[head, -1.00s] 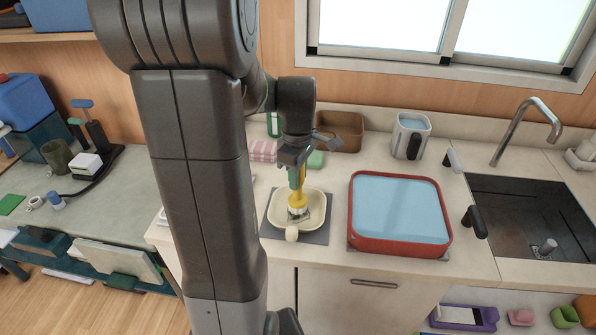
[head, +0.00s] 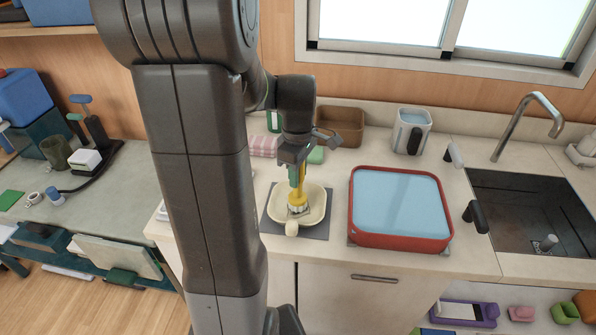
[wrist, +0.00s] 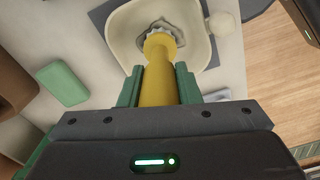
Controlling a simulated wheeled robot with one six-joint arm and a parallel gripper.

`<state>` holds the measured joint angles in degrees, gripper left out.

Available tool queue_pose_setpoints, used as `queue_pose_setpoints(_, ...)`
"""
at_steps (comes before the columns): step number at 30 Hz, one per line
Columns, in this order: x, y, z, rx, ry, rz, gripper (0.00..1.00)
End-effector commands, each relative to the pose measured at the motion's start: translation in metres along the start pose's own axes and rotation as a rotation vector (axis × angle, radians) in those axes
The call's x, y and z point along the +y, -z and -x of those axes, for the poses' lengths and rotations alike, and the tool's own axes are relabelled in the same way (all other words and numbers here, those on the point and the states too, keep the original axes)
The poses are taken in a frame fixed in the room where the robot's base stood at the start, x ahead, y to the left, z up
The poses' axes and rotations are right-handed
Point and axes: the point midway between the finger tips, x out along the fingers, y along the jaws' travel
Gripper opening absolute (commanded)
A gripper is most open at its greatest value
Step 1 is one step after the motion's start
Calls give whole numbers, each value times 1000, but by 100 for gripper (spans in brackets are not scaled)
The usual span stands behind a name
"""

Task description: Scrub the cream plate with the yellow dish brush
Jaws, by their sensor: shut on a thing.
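The cream plate (head: 316,205) looks like a shallow dish with a rounded handle at its front, and it lies on a dark grey mat (head: 318,231) on the counter. My gripper (head: 297,175) is above the plate and shut on the yellow dish brush (head: 298,199). The brush points down, with its head inside the plate. In the wrist view the brush (wrist: 160,75) runs from between the green fingers to the inside of the plate (wrist: 120,42). A grey patch (wrist: 181,27) shows around the brush head. The bristles' contact is mostly hidden by the head.
A red basin (head: 400,242) of blue water stands right of the plate, with the sink (head: 520,215) and faucet (head: 535,110) beyond. Behind the plate are a green block (head: 316,155), a pink striped cloth (head: 263,145), a brown box (head: 341,120) and a white jug (head: 412,132).

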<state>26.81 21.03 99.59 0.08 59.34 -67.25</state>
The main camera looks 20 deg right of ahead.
Motion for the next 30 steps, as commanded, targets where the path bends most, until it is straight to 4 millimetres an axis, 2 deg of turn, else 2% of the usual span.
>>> queue_pose_setpoints(16, 0, 0, -8, 0, 0, 0, 7)
queue_pose_setpoints(30, -5, 15, -9, 0, 1, 0, 7)
